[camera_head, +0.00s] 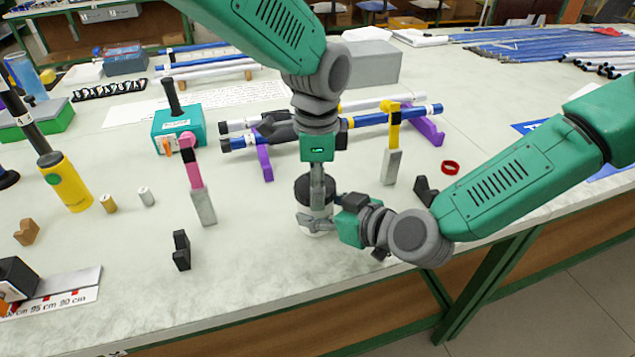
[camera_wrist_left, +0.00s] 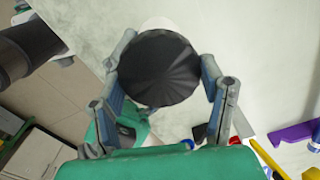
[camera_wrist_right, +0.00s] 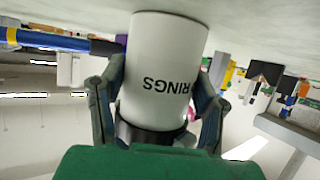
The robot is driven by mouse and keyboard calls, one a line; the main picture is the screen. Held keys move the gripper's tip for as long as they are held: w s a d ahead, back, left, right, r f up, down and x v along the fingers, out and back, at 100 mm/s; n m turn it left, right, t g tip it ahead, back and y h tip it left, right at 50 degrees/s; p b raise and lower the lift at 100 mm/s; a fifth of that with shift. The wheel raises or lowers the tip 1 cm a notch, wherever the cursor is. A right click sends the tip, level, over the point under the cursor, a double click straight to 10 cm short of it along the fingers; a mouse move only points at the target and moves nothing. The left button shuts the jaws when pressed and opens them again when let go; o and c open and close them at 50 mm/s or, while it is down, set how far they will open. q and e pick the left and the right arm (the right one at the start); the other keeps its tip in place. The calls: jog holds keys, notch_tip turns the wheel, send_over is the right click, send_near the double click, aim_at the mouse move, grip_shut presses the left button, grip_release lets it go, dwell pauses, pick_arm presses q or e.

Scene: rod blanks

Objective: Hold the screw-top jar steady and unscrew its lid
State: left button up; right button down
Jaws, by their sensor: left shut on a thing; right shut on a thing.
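The screw-top jar stands upright near the table's front edge, with a white body (camera_head: 312,233) and a black lid (camera_head: 301,187). My left gripper (camera_head: 318,190) comes down from above and is shut on the lid; in the left wrist view the round, ridged lid (camera_wrist_left: 160,70) sits between the two fingers. My right gripper (camera_head: 320,222) reaches in from the right and is shut on the body. In the right wrist view the body (camera_wrist_right: 165,65) shows upside down between the fingers, lettered "RINGS". The lid appears on the jar; the thread is hidden.
Blue and white rods lie on purple stands (camera_head: 428,130) behind the jar. A grey block with a yellow top (camera_head: 392,165) and a red ring (camera_head: 450,167) are to the right. A pink-topped block (camera_head: 202,205) and small black stand (camera_head: 181,250) are left.

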pick_arm(q)
jog(key=shift+s+a+f, duration=0.15)
jog(key=shift+s+f, duration=0.1)
jog(key=shift+s, duration=0.05)
jog(key=o, duration=1.3)
jog(key=shift+c, duration=0.2)
jog(key=shift+w+d+r, duration=0.15)
jog(key=shift+d, duration=0.05)
jog(key=shift+r, duration=2.3)
jog(key=m, duration=0.2)
jog(key=r+m, duration=0.1)
jog(key=m, duration=0.1)
jog(key=shift+r+m, duration=0.15)
jog(key=shift+m, duration=0.15)
jog(key=m, duration=0.1)
jog(key=r+m, duration=0.1)
jog(key=m, duration=0.1)
jog(key=r+m, duration=0.1)
jog(key=m, duration=0.1)
jog(key=shift+w+a, duration=0.15)
jog(key=shift+w, duration=0.2)
jog(key=shift+f+m, duration=0.3)
jog(key=shift+m, duration=0.1)
notch_tip(320, 180, down, 7)
jog(key=shift+f, duration=0.15)
